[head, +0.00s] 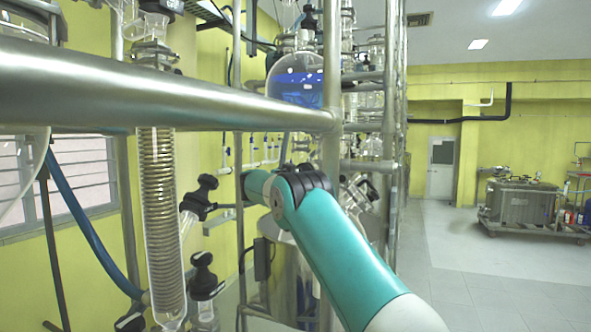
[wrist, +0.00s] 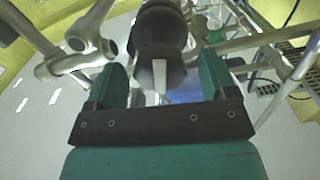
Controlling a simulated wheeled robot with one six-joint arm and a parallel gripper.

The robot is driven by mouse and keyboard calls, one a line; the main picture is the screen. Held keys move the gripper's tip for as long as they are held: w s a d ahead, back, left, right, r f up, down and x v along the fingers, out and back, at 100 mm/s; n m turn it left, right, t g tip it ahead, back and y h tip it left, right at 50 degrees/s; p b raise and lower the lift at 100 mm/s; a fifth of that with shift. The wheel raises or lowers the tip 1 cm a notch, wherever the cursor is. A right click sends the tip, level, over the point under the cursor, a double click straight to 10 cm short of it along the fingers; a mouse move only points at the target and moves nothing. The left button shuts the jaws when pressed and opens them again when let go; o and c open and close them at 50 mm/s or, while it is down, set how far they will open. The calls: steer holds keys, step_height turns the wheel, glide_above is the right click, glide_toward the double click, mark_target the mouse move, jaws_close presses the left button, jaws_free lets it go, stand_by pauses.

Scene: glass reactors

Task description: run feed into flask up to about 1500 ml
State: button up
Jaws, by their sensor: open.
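A round glass flask (head: 297,76) with blue liquid in its lower part hangs in the metal frame, at the upper middle of the head view. I cannot read a volume mark on it. My gripper (wrist: 163,64) is open in the wrist view, its two teal fingers apart. A black valve knob (wrist: 160,38) with a pale strip below it is between and beyond the fingers; I cannot tell whether they touch it. A patch of blue shows behind it. My gripper is hidden in the head view, behind my arm and the frame.
A thick metal rail (head: 150,92) crosses close in front of the head view. A coiled glass condenser (head: 163,220) stands at left, with black-knobbed valves (head: 203,275) beside it. Open floor (head: 480,265) lies at right, near a wheeled metal unit (head: 519,203).

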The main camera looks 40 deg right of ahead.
steer(key=shift+d, duration=0.25)
steer(key=c, duration=0.9)
